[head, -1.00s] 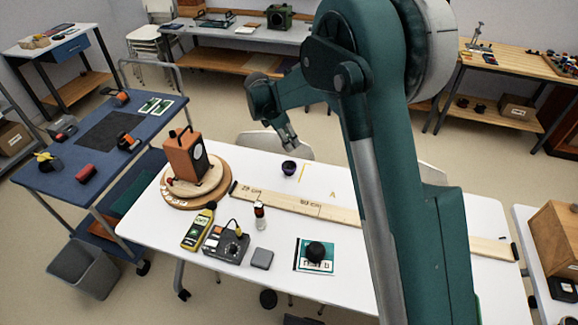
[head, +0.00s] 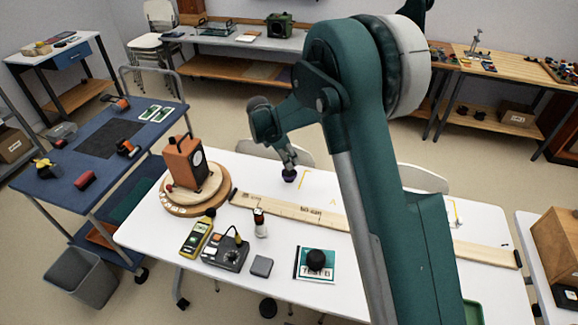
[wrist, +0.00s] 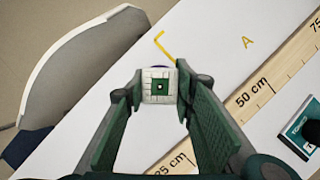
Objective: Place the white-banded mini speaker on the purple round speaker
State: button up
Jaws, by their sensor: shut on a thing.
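The purple round speaker (head: 289,177) sits on the white table near its back edge. In the wrist view only a thin purple edge (wrist: 159,67) of it shows behind the held thing. My gripper (head: 289,167) is directly above it, very close. In the wrist view my gripper (wrist: 159,87) is shut on a small white, square-faced thing with a green centre (wrist: 160,86), which I take to be the white-banded mini speaker. It covers most of the purple speaker. Whether the two touch, I cannot tell.
A marked wooden plank (head: 290,209) lies just in front. An orange-brown box (head: 186,163) stands on a round wooden board to the left. A yellow meter (head: 196,238), a grey dial box (head: 226,253) and a small bottle-like thing (head: 260,223) stand nearer. A chair (wrist: 75,75) is behind the table.

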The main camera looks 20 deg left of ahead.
jog(key=shift+f+b, duration=0.3)
jog(key=shift+f, duration=1.55)
jog(key=shift+f, duration=0.2)
jog(key=o, duration=0.9)
jog(key=shift+r, duration=0.2)
jog(key=p+v, duration=0.1)
jog(key=v, duration=1.1)
jog(key=shift+d, duration=0.1)
